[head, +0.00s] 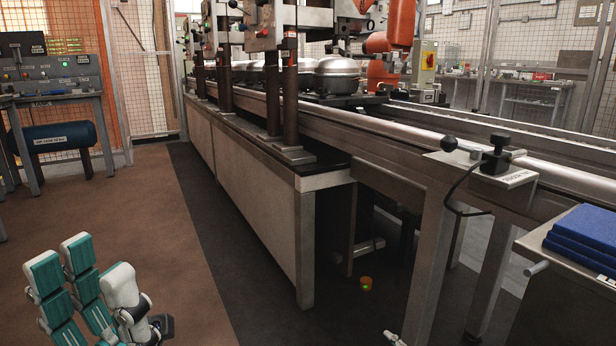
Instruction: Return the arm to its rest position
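My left gripper (58,251) is at the lower left, above the brown floor. Its two teal fingers point up in the picture and stand apart with a gap between them. It is open, and nothing shows between the fingers. The gripper is clear of the conveyor and the bench.
A long conveyor line (264,215) with grey side panels crosses the middle. Metal compressor domes (338,76) sit on it farther back. A control bench (62,88) with a blue tank (55,137) stands left. Blue trays (585,236) lie at right. The brown floor (150,215) is free.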

